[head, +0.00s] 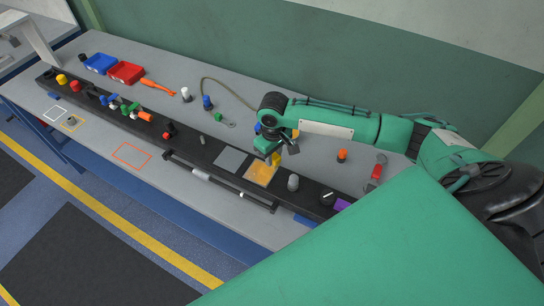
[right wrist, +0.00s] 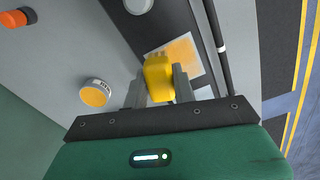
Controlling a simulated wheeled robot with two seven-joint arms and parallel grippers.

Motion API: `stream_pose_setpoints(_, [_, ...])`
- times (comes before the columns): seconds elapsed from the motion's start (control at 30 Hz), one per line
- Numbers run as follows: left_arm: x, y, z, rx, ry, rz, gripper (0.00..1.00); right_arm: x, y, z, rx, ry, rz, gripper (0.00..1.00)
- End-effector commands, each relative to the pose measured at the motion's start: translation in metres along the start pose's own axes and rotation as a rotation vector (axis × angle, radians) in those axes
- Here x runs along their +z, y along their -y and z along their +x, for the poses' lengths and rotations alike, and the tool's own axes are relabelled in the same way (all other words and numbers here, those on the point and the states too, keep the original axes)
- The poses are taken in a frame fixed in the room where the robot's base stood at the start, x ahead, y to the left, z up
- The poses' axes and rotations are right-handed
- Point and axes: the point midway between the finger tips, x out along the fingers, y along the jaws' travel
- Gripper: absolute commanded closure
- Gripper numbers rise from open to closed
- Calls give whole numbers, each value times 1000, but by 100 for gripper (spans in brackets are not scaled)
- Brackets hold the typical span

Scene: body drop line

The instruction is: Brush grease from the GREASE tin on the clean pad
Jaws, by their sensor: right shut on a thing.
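My right gripper (head: 275,157) is shut on a yellow brush (head: 276,158). In the right wrist view the brush (right wrist: 158,78) sits between the two fingers of the gripper (right wrist: 159,88). It is over or at the edge of a pale square pad (head: 261,175) smeared with orange grease; this pad also shows in the right wrist view (right wrist: 187,66). Whether the bristles touch it is hidden. A bare grey pad (head: 232,160) lies just left of it. A round tin (right wrist: 95,93) with orange contents and a white label stands beside the brush in the right wrist view. My left gripper is not in view.
The pads lie on a long black rail (head: 203,150) along the grey bench. A grey knob (head: 293,183) stands close right of the smeared pad. An orange-topped part (head: 342,155) and a red part (head: 377,171) stand further right. Red (head: 126,72) and blue (head: 100,63) bins are far left.

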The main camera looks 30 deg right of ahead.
Motion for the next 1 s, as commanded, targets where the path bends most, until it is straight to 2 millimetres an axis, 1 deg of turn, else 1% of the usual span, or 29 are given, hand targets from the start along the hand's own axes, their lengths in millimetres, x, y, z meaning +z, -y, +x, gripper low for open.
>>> stream_pose_setpoints(0.03, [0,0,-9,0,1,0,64,0,-2,-9,0,0,1,95])
stream_pose_setpoints(0.1, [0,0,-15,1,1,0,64,-1,-4,-14,0,0,2,95])
stream_pose_setpoints(0.3, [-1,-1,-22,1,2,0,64,-2,-7,-20,0,1,2,95])
stream_pose_setpoints(0.83, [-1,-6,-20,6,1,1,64,-2,-6,-19,0,0,2,95])
stream_pose_setpoints(0.93, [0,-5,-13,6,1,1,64,-2,0,-18,-4,-1,10,95])
stream_pose_setpoints(1.0, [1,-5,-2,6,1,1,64,-1,9,-16,-9,-1,25,95])
